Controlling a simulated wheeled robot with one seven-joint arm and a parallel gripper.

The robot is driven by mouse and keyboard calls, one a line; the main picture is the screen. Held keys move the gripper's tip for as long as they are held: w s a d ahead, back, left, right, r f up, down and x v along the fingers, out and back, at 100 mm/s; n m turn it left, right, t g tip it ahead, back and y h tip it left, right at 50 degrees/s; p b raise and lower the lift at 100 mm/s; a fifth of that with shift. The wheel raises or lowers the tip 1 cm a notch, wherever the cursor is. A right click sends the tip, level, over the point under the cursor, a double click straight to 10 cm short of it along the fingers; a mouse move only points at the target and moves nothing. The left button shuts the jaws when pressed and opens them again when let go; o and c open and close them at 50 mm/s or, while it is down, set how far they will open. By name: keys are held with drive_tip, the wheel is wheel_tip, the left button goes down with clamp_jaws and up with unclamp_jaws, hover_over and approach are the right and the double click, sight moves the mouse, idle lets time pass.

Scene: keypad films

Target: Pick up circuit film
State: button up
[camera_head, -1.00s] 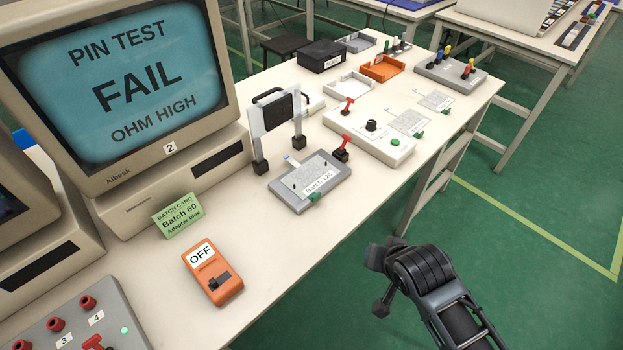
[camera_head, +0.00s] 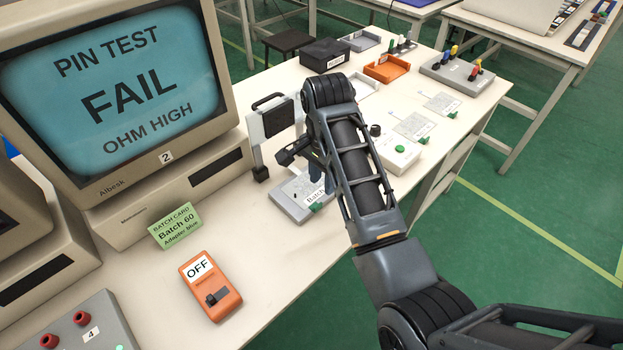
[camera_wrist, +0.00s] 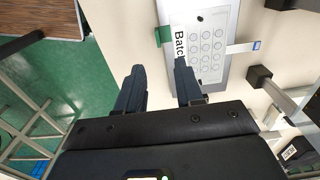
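A circuit film (camera_wrist: 205,45) with rows of ring marks, a "Batch" label and a blue-tipped tail lies on a grey fixture plate (camera_head: 288,208). A green tab (camera_wrist: 163,36) sticks out at its edge, and it also shows in the head view (camera_head: 317,207). My gripper (camera_wrist: 158,70) is open and empty, above the front edge of the plate. I cannot tell whether the finger touches. My arm hides much of the film in the head view.
A monitor (camera_head: 120,85) reads "PIN TEST FAIL OHM HIGH". A green card (camera_head: 175,226) reads "Batch 60, Adapter blue". An orange switch box (camera_head: 210,285) reads OFF. A black-panelled stand (camera_head: 277,118) is close behind the plate. Two more films (camera_head: 414,126) (camera_head: 441,103) lie to the right.

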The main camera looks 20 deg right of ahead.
drive_tip(key=shift+f+p, duration=0.55)
drive_tip(key=shift+f, duration=3.25)
drive_tip(key=shift+c, duration=0.2)
clamp_jaws()
